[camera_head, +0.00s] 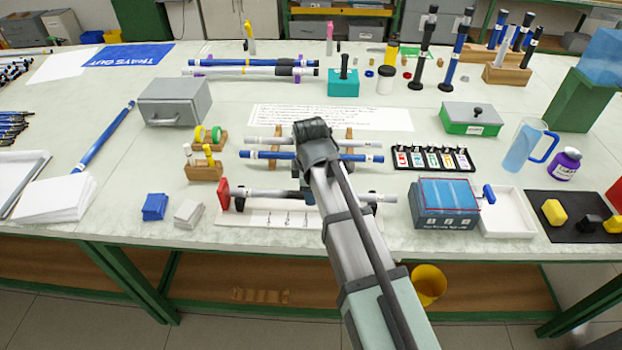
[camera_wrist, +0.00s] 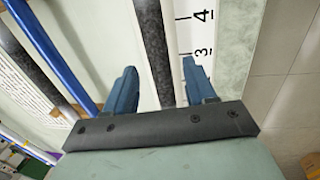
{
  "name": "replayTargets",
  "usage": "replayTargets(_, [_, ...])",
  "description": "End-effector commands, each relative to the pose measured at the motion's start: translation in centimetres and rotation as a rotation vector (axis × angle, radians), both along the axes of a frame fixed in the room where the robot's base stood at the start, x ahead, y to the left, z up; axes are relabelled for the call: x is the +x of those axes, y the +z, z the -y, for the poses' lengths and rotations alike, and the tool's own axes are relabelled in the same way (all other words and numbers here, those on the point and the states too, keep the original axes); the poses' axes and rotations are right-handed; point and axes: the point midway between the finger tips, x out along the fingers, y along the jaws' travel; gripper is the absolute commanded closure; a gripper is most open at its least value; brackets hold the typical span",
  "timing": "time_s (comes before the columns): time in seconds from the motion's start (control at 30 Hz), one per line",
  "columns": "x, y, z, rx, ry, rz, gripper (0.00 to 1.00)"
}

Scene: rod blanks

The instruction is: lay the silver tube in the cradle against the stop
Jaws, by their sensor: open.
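The silver tube (camera_head: 268,194) lies lengthwise in the cradle, a white-based holder (camera_head: 285,218) with dark supports and printed numbers along its front. The red stop (camera_head: 224,193) stands at the cradle's left end. My gripper (camera_wrist: 160,88) is open, with one blue finger on each side of the tube (camera_wrist: 164,82). In the wrist view, the numbered strip (camera_wrist: 197,30) runs beside the tube. My arm hides part of the tube in the head view.
Behind the cradle, a wooden rack (camera_head: 278,146) holds a blue tube (camera_head: 262,155) and another silver tube (camera_head: 268,140). A blue-topped box (camera_head: 445,205) and white tray (camera_head: 510,212) stand to the right. Blue and white blocks (camera_head: 155,206) sit to the left.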

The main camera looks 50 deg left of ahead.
Motion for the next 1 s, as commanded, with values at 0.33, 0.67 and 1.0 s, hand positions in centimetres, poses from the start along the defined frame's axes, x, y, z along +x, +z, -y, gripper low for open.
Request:
replayTargets(0.33, [0.2, -1.6, -0.2, 0.0, 0.0, 0.0, 0.45])
replayTargets(0.67, [0.2, -1.6, -0.2, 0.0, 0.0, 0.0, 0.52])
replayTargets(1.0, [0.2, -1.6, -0.2, 0.0, 0.0, 0.0, 0.85])
